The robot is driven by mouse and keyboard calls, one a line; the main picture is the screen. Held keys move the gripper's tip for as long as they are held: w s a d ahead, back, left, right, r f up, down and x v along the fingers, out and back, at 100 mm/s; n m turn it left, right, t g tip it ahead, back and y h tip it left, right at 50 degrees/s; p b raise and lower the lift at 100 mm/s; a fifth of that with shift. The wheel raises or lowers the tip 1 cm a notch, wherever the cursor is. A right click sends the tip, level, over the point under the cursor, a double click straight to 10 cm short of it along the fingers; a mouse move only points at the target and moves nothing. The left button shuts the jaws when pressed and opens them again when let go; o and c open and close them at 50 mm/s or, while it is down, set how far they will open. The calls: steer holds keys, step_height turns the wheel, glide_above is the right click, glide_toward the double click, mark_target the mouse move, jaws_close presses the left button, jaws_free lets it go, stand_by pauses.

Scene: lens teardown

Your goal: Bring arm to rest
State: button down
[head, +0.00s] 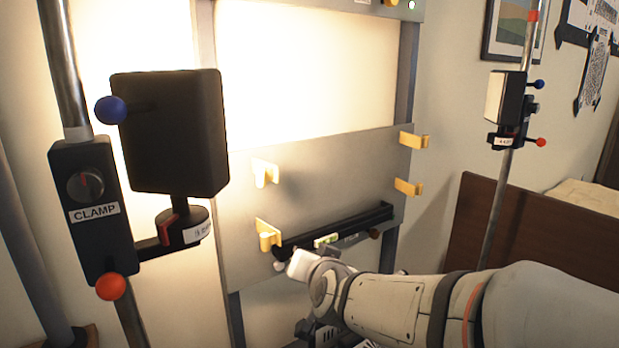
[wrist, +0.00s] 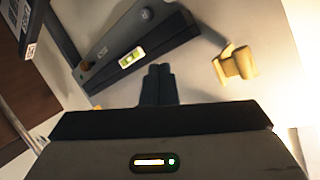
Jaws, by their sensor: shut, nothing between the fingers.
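My arm reaches in from the lower right of the head view, toward the grey panel (head: 350,160). My gripper's fingers are hidden there behind the arm. In the wrist view my gripper (wrist: 160,70) has its two dark fingers together, with nothing between them. A dark bar with a green level vial (wrist: 131,57) lies just beyond the fingertips, apart from them as far as I can tell. The same black bar (head: 350,226) runs along the lower part of the panel in the head view.
Yellow hooks stick out of the panel, one (head: 268,235) close to my wrist and one (wrist: 236,64) right of the fingers. A clamp post with a black box (head: 172,130) stands at left. Another post (head: 497,215) stands at right, near a brown headboard-like panel (head: 545,240).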

steer(key=s+d+r+n+g+h+p, duration=0.1)
steer(key=s+d+r+g+p, duration=0.4)
steer(key=s+p, duration=0.5)
steer(key=s+d+r+n+g+h+p, duration=0.1)
steer(key=s+d+r+g+h+p, duration=0.1)
steer(key=s+d+r+g+p, duration=0.3)
steer(key=s+d+r+p, duration=0.2)
steer(key=s+d+p, duration=0.2)
steer(key=s+p, duration=0.1)
steer(key=shift+s+d+r+n+g, duration=0.25)
steer(key=shift+s+d+n+g, duration=0.1)
steer(key=shift+n+g, duration=0.05)
